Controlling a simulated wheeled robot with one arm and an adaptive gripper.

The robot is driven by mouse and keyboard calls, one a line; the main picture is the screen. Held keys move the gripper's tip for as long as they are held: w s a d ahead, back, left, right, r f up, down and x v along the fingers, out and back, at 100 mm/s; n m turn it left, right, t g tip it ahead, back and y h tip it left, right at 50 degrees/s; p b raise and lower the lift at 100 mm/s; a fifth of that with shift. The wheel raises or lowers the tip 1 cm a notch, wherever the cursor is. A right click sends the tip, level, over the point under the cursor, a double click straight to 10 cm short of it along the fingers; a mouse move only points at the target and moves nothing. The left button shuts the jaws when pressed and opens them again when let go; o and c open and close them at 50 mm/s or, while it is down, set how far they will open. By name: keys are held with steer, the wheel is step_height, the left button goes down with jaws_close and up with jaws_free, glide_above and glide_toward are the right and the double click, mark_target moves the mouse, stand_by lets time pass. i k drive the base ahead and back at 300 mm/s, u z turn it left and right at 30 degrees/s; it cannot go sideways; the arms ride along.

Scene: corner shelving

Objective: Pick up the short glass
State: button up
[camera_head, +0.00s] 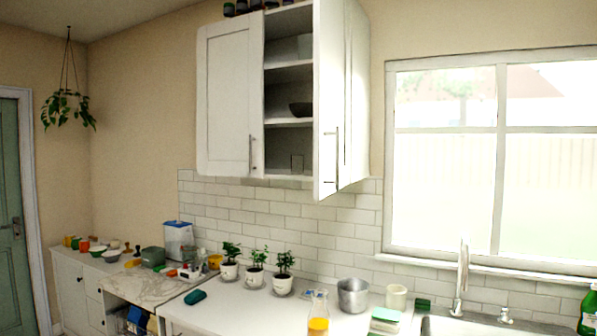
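A small see-through object (297,162), which looks like a short glass, stands on the bottom shelf of the open wall cabinet (283,122). It is small and faint, so I cannot be sure what it is. The cabinet's right door (327,110) is swung open and its left door (224,100) is shut. My gripper is not in view.
A dark bowl (300,109) sits on the shelf above. Below, the counter holds several potted plants (256,268), a metal pot (352,295), a whitish cup (396,297) and a carafe with orange liquid (318,318). The sink (460,326) is at the right.

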mark_target(297, 162)
steer(key=u, duration=0.8)
steer(key=i, duration=0.25)
steer(key=u, duration=0.95)
steer(key=i, duration=2.55)
steer(key=z, duration=1.45)
steer(key=i, duration=0.65)
steer(key=z, duration=0.65)
